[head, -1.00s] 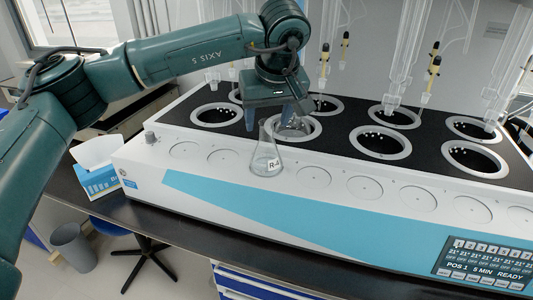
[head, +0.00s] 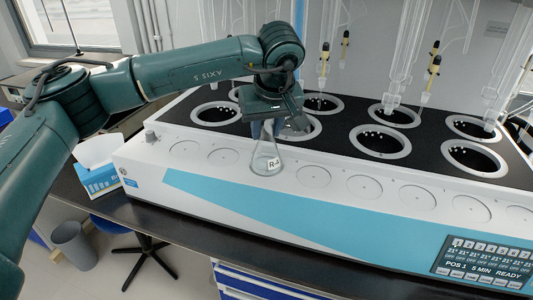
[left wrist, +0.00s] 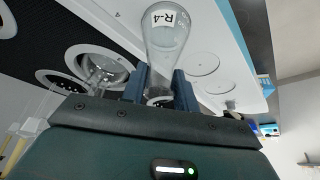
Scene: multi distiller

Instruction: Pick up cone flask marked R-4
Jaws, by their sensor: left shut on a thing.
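The clear cone flask (head: 266,160) bears a white label reading R-4 and stands upright at the front ledge of the white distiller (head: 330,215). It also shows in the left wrist view (left wrist: 168,45), with its neck between the blue fingers. My left gripper (head: 268,127) is above the flask and shut on its neck. Whether the flask's base still touches the ledge I cannot tell. My right gripper is not in view.
The distiller's black top has several round wells with metal rims (head: 380,142), and glass tubes (head: 398,60) hang over it. Several empty round spots (head: 364,187) line the ledge. A tissue box (head: 99,180) stands at the left, and a grey bin (head: 73,245) is on the floor.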

